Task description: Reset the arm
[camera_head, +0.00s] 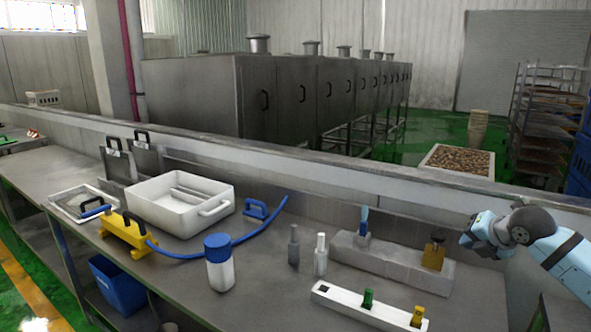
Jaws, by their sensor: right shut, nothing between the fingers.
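My right gripper (468,238) is at the right side of the head view, at the end of my light-blue and grey right arm (545,240). It is shut and empty, raised near the right end of the bench, just right of a grey block (385,258) that holds a yellow-and-dark piece (434,250) and a blue-handled piece (363,225). The gripper appears apart from the block. My left gripper and left arm are not in view.
The metal bench (190,280) carries a white tub (178,222), a yellow tool with a blue hose (124,234), a blue-capped bottle (219,270), two small bottles (320,255) and a white strip (345,308). A low wall (300,170) runs behind.

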